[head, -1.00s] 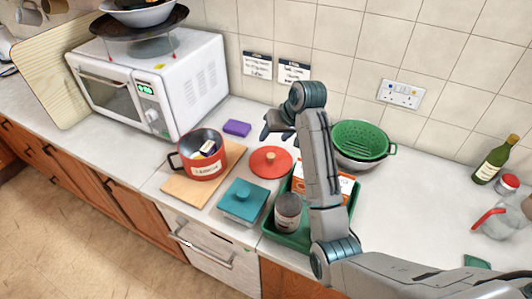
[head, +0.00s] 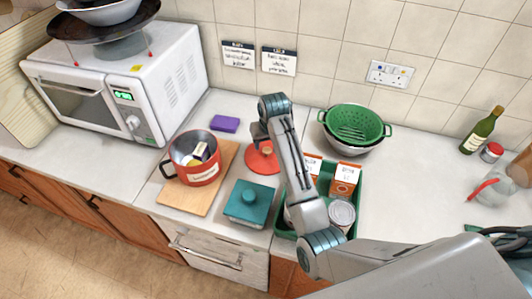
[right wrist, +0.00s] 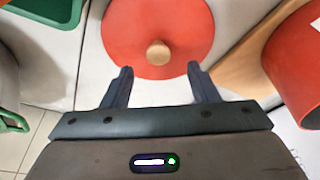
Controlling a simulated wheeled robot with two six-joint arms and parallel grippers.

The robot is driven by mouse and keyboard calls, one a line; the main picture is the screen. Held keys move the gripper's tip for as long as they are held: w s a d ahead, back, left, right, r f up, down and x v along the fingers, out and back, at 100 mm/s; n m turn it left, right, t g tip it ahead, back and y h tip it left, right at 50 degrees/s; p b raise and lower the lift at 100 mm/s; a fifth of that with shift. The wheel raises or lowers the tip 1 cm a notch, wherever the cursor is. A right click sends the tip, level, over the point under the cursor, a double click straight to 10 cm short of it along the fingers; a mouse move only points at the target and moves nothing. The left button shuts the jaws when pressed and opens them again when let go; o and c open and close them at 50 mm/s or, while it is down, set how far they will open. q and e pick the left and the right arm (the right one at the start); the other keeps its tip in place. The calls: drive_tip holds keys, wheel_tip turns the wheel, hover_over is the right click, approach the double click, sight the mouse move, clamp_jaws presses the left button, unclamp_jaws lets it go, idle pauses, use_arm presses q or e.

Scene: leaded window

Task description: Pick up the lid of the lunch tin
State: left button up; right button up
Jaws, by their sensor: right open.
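A teal square tin (head: 249,202) with a knobbed teal lid sits closed on the counter. A round red lid (head: 262,164) with a wooden knob lies flat behind it, partly hidden by my right arm. In the right wrist view the red lid (right wrist: 135,25) is ahead of the fingers, its knob (right wrist: 158,53) roughly in line with the gap between them. My right gripper (right wrist: 159,70) is open and empty, apart from the knob. In the head view the right gripper (head: 258,138) is above and beside the red lid. My left gripper is not in view.
A red pot (head: 200,175) holding small items stands on a wooden board (head: 190,202) at left. A green tray (head: 356,195) with cartons and a can is right of the teal tin. A green colander (head: 355,122) sits behind. A purple sponge (head: 224,124) lies near the wall.

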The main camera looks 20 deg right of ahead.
sight(267, 150)
drive_tip(key=p+x, duration=0.2)
drive_tip(key=x, duration=0.1)
drive_tip(key=shift+s+d+f, duration=0.1)
drive_tip(key=shift+s+d, duration=0.05)
drive_tip(key=shift+f, duration=0.45)
drive_tip(key=shift+w+f, duration=0.1)
drive_tip(key=shift+w, duration=0.1)
